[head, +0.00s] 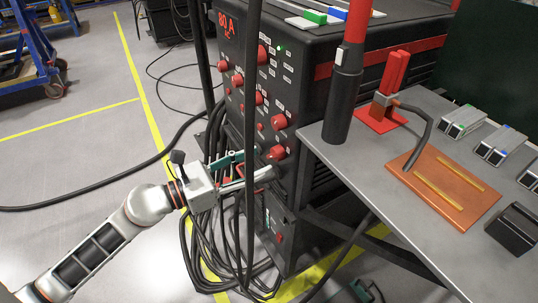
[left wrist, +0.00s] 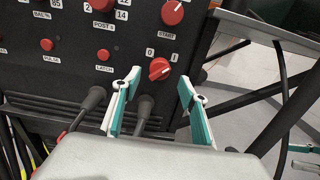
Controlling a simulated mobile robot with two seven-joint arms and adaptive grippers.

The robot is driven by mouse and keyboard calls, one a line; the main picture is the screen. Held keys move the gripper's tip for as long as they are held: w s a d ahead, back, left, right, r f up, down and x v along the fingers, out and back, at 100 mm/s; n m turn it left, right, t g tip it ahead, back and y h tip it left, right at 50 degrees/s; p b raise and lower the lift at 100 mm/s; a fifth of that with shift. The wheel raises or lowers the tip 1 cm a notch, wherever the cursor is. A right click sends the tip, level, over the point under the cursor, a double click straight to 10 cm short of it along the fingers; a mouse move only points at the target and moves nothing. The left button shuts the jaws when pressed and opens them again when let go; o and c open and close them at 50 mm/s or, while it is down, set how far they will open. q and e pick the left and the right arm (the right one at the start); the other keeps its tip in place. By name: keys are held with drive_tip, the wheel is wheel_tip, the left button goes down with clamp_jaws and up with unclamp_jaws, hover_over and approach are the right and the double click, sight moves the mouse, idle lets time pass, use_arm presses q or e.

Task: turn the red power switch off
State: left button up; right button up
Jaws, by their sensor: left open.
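The red power switch (left wrist: 160,69) is a round knob with a raised bar, below the 0 and 1 marks on the black machine's front panel. Its bar slants up to the right, towards the 1. In the head view the switch (head: 276,153) sits low on the panel, near the table. My left gripper (left wrist: 159,82) is open and empty, its teal-padded fingers spread to either side below the knob. In the head view the left gripper (head: 256,166) reaches the panel from the left, partly behind a hanging black cable. I cannot tell if it touches.
Other red knobs (left wrist: 173,12) and a latch button (left wrist: 103,54) are close by. Two cable plugs (left wrist: 144,108) stick out below the switch. A grey table (head: 345,150) stands right of the panel, holding a copper plate (head: 443,190). Coiled cables lie below.

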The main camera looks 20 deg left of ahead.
sight(269, 157)
use_arm(q)
drive_tip(key=shift+x, duration=2.15)
drive_tip(key=shift+f, duration=0.1)
